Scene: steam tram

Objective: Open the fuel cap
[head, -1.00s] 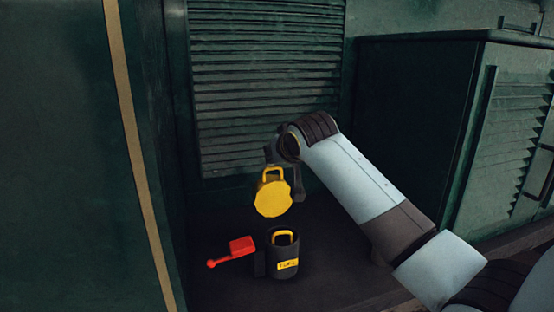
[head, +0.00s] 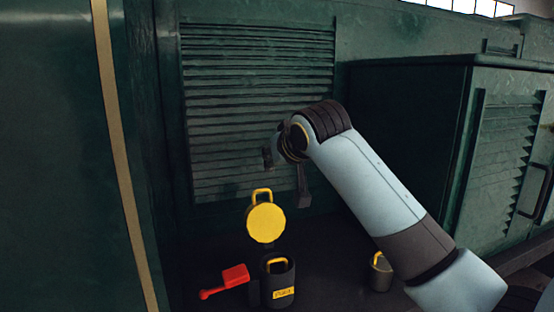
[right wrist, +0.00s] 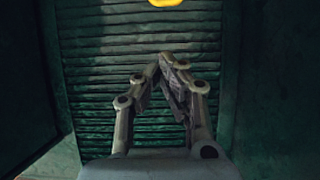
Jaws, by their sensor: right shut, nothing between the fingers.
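The yellow round fuel cap (head: 266,223) stands raised on edge above the dark fuel filler neck (head: 280,290), its yellow loop handle on top. The neck has a yellow label on its front, and a yellow loop shows inside its mouth. A red lever (head: 226,281) sticks out left of the neck. My right gripper (head: 303,190) is above and behind the cap, apart from it, partly hidden by its own wrist. In the right wrist view its fingers (right wrist: 170,62) meet at the tips with nothing between them; a bit of yellow (right wrist: 166,3) shows at the top edge. My left gripper is not in view.
A louvred green wall panel (head: 230,90) stands close behind the gripper. A small dark can (head: 380,275) with a yellow loop stands on the ledge, right of the neck. A green cabinet (head: 410,130) bounds the right, and a green wall (head: 50,150) the left.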

